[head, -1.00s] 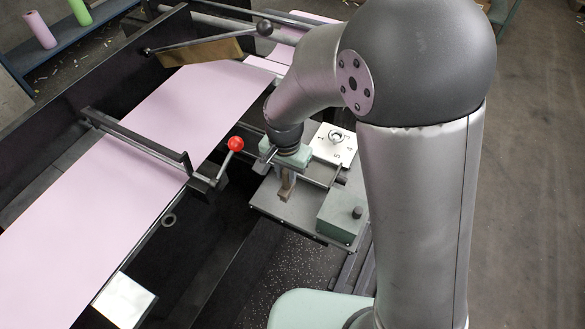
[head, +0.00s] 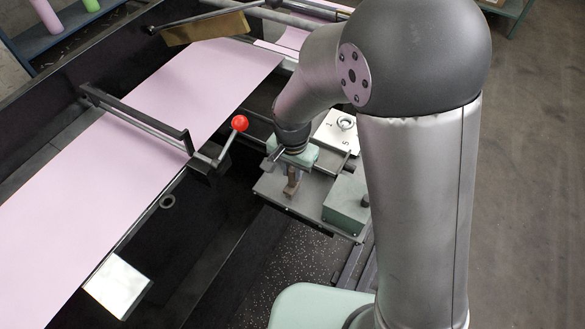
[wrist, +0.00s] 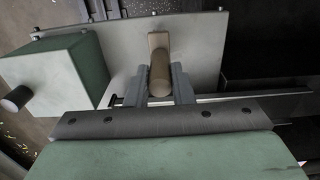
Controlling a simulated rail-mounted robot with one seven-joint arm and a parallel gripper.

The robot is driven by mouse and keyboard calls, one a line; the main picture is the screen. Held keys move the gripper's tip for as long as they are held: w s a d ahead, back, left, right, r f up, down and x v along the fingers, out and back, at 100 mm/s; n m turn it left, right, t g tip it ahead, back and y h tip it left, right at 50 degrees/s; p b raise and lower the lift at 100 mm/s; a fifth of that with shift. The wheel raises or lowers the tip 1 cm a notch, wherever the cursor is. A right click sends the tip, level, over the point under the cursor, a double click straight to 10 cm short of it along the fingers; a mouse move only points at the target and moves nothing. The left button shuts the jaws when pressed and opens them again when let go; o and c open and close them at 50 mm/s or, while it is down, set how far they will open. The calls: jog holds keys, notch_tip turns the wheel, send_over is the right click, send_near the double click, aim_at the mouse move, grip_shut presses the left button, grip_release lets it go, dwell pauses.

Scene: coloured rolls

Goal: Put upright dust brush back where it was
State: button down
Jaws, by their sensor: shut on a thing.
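The dust brush (head: 291,184) has a brown wooden handle and hangs upright below my gripper (head: 293,171) in the head view. My gripper is shut on it, with one finger on each side of the handle. In the wrist view the brush (wrist: 159,70) shows its rounded handle end towards the camera and a flatter tan part beyond, over the grey metal plate (wrist: 203,50). The brush's lower end is over the front part of this plate in the head view. Whether it touches the plate I cannot tell.
A green box with a dark knob (head: 346,207) stands on the plate to the right. A white numbered block (head: 336,134) is behind. A red-knobbed lever (head: 239,123) and the pink sheet (head: 110,155) lie to the left. A dark gap separates sheet and plate.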

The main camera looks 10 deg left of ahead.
jog(key=shift+f+b, duration=0.5)
jog(key=shift+f, duration=0.15)
jog(key=c, duration=1.2)
grip_release()
notch_tip(320, 180, up, 17)
jog(key=s+d+f+n+p, duration=0.1)
jog(key=s+d, duration=0.3)
jog(key=d, duration=0.4)
jog(key=s+d+n, duration=0.2)
jog(key=s+d, duration=0.3)
jog(key=d, duration=0.2)
jog(key=s+d+f+n+p, duration=0.1)
jog(key=s+d, duration=0.3)
jog(key=d, duration=0.4)
jog(key=f+b, duration=0.7)
jog(key=f, duration=0.1)
jog(key=f+b, duration=0.4)
jog(key=shift+d+f+b, duration=0.15)
jog(key=shift+d+b, duration=0.15)
jog(key=shift+d, duration=0.1)
